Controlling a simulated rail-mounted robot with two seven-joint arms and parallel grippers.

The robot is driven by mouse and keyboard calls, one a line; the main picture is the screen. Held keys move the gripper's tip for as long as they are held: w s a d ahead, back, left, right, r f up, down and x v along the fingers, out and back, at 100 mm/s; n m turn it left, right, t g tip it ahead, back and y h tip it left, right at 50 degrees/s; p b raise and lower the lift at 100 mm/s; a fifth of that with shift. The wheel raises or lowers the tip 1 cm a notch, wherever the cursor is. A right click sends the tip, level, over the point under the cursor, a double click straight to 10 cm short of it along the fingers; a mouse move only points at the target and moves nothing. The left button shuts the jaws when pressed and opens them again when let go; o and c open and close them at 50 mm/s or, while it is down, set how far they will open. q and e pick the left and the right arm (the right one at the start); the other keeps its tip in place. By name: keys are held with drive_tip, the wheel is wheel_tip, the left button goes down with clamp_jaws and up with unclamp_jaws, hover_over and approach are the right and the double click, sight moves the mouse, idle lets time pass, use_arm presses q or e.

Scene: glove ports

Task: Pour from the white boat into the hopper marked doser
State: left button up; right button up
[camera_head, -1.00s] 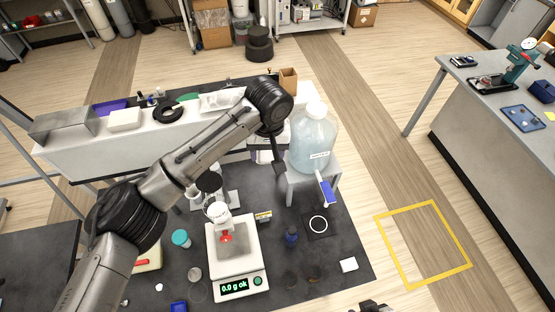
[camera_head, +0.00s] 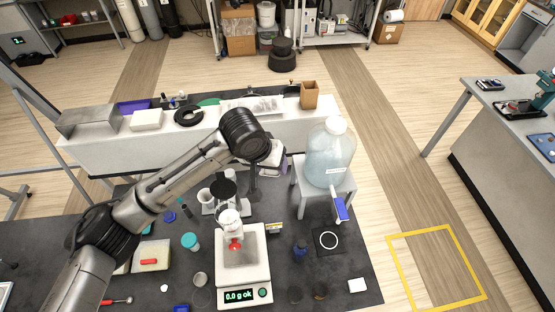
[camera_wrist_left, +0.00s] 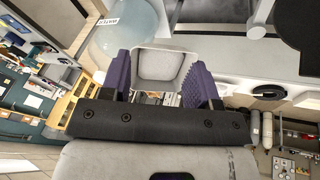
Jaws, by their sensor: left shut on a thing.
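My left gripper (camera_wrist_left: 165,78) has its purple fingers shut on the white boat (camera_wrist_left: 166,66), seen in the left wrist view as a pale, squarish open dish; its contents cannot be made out. In the head view, the left gripper (camera_head: 276,166) is behind and right of the balance, above the bench's back part, partly hidden by my wrist. A clear hopper-like vessel (camera_head: 229,218) with a red part below it stands over the balance pan, left of and nearer than the gripper. No doser marking is readable on it. My right gripper is not in view.
The white balance (camera_head: 243,275) reads 0.0 g. A large water bottle (camera_head: 330,155) on a grey stand (camera_head: 313,203) is just right of the gripper. A teal-lidded jar (camera_head: 190,242), a dark blue bottle (camera_head: 300,251) and a ring-marked black pad (camera_head: 328,241) are on the bench.

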use_arm(q)
drive_tip(key=s+a+f+t+h+b, duration=0.1)
drive_tip(key=s+a+h+b, duration=0.3)
drive_tip(key=a, duration=0.4)
drive_tip(key=shift+s+t+b, duration=0.35)
drive_tip(key=shift+t+b, duration=0.1)
drive_tip(key=shift+t, duration=0.35)
drive_tip(key=shift+s+a+f, duration=0.1)
idle(0.4)
drive_tip(key=shift+s+a+t+h+b, duration=0.25)
drive_tip(key=shift+a+t+h+b, duration=0.2)
drive_tip(key=shift+h+b, duration=0.3)
drive_tip(key=shift+s+h, duration=0.1)
drive_tip(key=shift+h, duration=0.25)
